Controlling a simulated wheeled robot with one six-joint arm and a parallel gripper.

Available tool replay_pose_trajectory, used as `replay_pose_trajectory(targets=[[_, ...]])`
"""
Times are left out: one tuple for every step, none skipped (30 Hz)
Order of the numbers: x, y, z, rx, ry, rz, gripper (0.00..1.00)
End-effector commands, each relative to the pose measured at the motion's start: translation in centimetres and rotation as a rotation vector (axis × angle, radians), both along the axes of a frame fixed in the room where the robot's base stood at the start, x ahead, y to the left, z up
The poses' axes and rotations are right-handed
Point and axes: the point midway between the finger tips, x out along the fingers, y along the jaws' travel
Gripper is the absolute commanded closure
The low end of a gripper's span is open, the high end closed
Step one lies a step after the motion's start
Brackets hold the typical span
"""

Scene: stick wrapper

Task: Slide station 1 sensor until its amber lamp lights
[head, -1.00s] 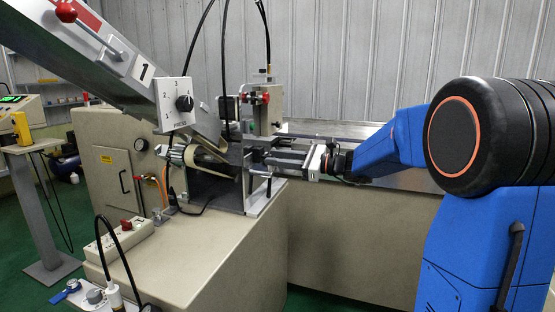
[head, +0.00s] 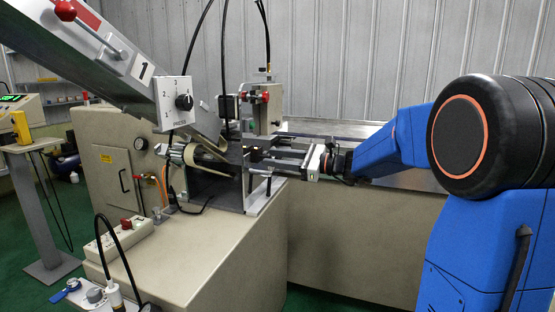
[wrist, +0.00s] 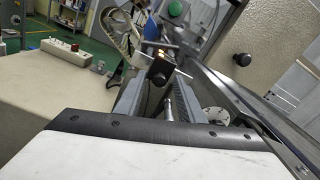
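My gripper (head: 270,158) reaches in from the right at the station with the "1" plate (head: 145,73). In the wrist view its two grey fingers (wrist: 155,88) stand apart, one on each side of a small black block (wrist: 160,72), which looks like the station 1 sensor. They seem closed on it, though the contact is partly hidden. A small bright amber spot (wrist: 162,53) shows at the block's far top edge; I cannot tell for sure that it is the lit lamp. In the head view the sensor is too small and covered to make out.
A dial box (head: 174,103) hangs on the sloping chute (head: 95,60), above rollers. A red-knobbed bracket (head: 262,97) stands just above my gripper. A beige cabinet (head: 225,250) lies below. A switch box (head: 125,234) sits at its left end.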

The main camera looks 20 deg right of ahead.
Motion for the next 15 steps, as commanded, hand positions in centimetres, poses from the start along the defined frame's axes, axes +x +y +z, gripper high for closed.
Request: replay_pose_trajectory(targets=[[0.0,0.0,0.0,0.000,0.000,0.000,0.65],[-0.1,-0.1,0.0,0.000,0.000,0.000,0.65],[-0.1,-0.2,0.0,0.000,0.000,-0.001,0.65],[-0.2,-0.4,0.0,-0.001,0.000,-0.001,0.65],[-0.3,-0.6,0.0,0.000,0.000,-0.002,0.65],[-0.6,-0.9,0.0,0.000,0.000,-0.002,0.65],[-0.8,-1.1,0.0,-0.001,-0.001,-0.002,0.65],[-1.0,-1.5,0.0,-0.001,-0.001,-0.002,0.65],[-1.3,-2.0,0.0,-0.001,-0.001,-0.003,0.65],[-1.6,-2.3,0.0,-0.001,-0.001,-0.003,0.65],[-1.9,-2.7,0.0,0.000,0.000,-0.003,0.65],[-2.2,-3.3,0.0,0.000,0.000,-0.004,0.65],[-2.5,-3.7,0.0,0.000,0.000,-0.004,0.65],[-2.8,-4.1,0.0,-0.001,0.001,-0.003,0.65],[-3.2,-4.6,0.0,0.000,0.000,-0.003,0.65]])
